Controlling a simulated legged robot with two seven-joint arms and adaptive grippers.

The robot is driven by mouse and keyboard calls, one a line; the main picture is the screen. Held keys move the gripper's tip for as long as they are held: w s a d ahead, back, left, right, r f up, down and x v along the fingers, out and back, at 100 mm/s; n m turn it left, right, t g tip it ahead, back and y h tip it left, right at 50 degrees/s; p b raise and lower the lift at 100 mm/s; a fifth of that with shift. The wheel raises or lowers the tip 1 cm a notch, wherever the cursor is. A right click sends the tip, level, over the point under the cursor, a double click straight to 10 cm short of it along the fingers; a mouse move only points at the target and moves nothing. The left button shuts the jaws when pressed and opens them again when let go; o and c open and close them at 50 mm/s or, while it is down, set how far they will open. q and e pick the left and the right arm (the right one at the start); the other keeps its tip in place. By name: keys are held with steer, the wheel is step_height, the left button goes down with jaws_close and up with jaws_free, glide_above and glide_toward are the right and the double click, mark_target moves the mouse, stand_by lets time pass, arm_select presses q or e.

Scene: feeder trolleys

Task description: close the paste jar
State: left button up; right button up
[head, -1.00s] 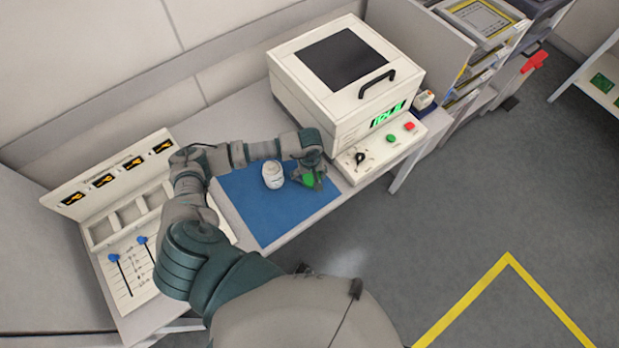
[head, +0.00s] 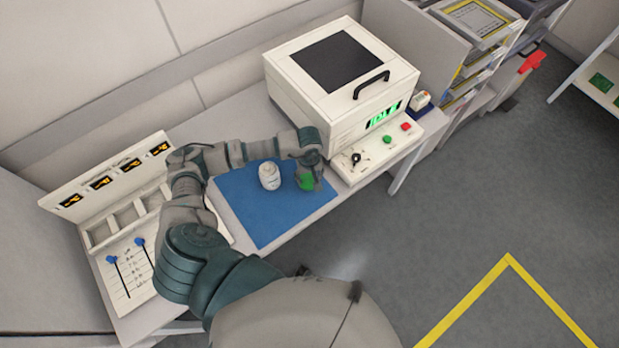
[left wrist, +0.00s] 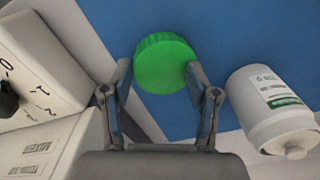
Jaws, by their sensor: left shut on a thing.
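The paste jar (head: 269,176) is white with a printed label and stands upright on the blue mat (head: 275,220). It also shows at the right of the left wrist view (left wrist: 268,105), with a narrower white top and no green lid on it. The green lid (left wrist: 163,62) is round with a ribbed edge. My left gripper (left wrist: 160,80) is shut on the lid, a finger at each side of it. In the head view the left gripper (head: 308,177) is just right of the jar, over the mat, with the green lid (head: 305,183) under it. My right gripper is not in view.
A white machine (head: 345,90) with a dark window and a button panel stands right behind the gripper. A white panel with blue sliders (head: 125,255) lies left of the mat. The front of the mat is clear.

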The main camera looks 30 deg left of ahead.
arm_select(q)
steer(key=shift+s+d+r, duration=0.1)
steer(key=shift+d+r, duration=0.15)
steer(key=shift+r, duration=0.2)
steer(key=shift+s+d+r, duration=0.1)
steer(key=shift+d+r, duration=0.1)
steer(key=shift+r, duration=0.25)
jaws_close()
steer(key=s+d+b, duration=0.1)
steer(key=s+d, duration=0.1)
steer(key=d, duration=0.5)
steer(key=s+d+r, duration=0.1)
steer(key=s+d, duration=0.2)
steer(key=d, duration=0.4)
steer(key=shift+s+d+r+b, duration=0.15)
steer(key=shift+r+b, duration=0.15)
steer(key=shift+b, duration=0.05)
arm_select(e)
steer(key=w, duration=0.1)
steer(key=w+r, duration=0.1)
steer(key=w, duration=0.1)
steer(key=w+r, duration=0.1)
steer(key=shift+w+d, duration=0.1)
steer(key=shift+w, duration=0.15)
arm_select(q)
steer(key=o, duration=1)
jaws_free()
steer(key=shift+c, duration=0.2)
step_height(320, 180, up, 12)
